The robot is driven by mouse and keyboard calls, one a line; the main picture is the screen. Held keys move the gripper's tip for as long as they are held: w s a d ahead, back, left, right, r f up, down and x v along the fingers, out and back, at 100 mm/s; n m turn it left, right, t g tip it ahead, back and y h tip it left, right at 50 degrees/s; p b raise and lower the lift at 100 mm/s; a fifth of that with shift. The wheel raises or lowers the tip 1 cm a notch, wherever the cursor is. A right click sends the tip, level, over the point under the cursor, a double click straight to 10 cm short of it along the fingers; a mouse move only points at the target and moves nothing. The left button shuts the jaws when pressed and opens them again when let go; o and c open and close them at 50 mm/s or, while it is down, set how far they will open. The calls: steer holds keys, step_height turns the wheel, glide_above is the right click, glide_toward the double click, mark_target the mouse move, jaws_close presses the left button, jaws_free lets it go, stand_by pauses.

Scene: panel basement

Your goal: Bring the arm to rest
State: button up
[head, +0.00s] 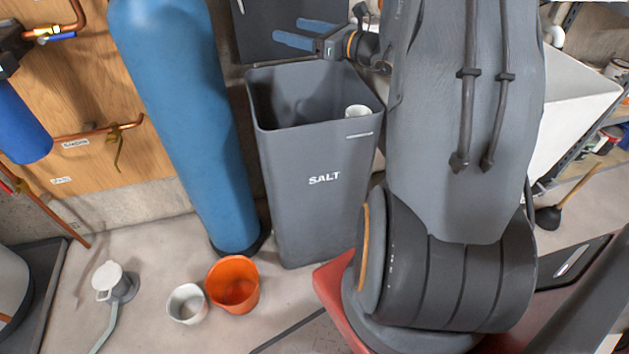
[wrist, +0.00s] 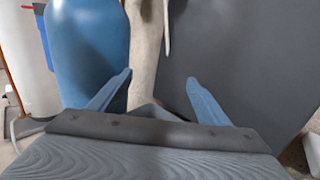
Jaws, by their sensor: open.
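My gripper (head: 300,33) shows at the top middle of the head view, above the back part of the grey bin marked SALT. Its two blue fingers are apart with nothing between them. In the wrist view my gripper (wrist: 158,88) also shows open and empty, with a blue tank on the left and a dark grey surface on the right. My arm (head: 465,120) stands folded up on the right side of the head view and hides part of what is behind it.
An orange bucket (head: 233,284) and a white bucket (head: 187,304) sit on the floor. A white sink (head: 575,100) is at the right.

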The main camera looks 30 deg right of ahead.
steer(key=shift+r, duration=0.95)
